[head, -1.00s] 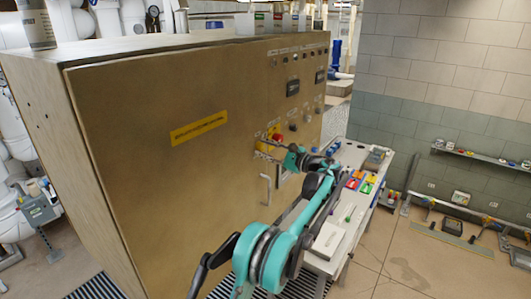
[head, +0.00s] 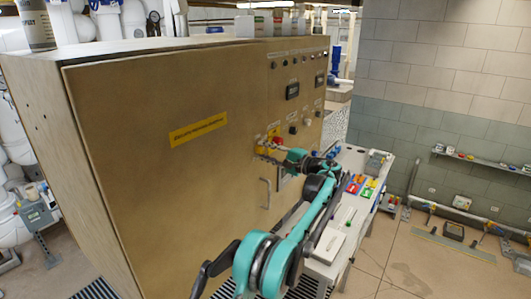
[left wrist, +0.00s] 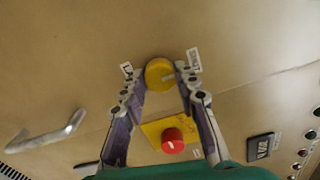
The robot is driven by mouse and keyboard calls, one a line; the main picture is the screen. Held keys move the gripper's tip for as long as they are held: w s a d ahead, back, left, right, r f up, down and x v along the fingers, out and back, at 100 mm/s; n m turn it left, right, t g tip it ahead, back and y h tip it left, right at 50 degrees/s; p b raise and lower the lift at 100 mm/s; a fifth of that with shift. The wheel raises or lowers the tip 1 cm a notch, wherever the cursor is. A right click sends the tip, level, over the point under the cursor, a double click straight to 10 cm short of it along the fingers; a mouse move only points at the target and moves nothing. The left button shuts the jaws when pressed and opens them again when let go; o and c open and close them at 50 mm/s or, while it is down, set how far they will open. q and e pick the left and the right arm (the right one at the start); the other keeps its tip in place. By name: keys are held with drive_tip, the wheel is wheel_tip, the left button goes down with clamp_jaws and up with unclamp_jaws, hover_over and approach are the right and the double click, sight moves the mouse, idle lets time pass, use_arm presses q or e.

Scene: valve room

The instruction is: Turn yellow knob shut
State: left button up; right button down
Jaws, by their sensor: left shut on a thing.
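The round yellow knob (left wrist: 159,73) is on the tan cabinet face, with a small pale mark at its lower right. My left gripper (left wrist: 161,78) has a fingertip on each side of it and is shut on it. In the head view the left gripper (head: 268,153) reaches the cabinet front and largely hides the knob. A white label (left wrist: 194,61) that seems to read SHUT is right of the knob; another label (left wrist: 127,71), hard to read, is on its left. My right gripper is not in view.
A red knob (left wrist: 172,140) on a yellow plate (left wrist: 152,130) sits close by, between my fingers in the wrist view. A metal door handle (head: 266,193) stands out below the gripper. A bench (head: 346,218) with coloured items is right of the cabinet (head: 150,160).

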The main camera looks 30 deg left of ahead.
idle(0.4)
use_arm(q)
drive_tip(key=o, duration=1.2)
drive_tip(key=shift+c, duration=0.2)
drive_tip(key=s+d, duration=0.1)
drive_tip(key=d, duration=1.1)
drive_tip(key=shift+f, duration=0.15)
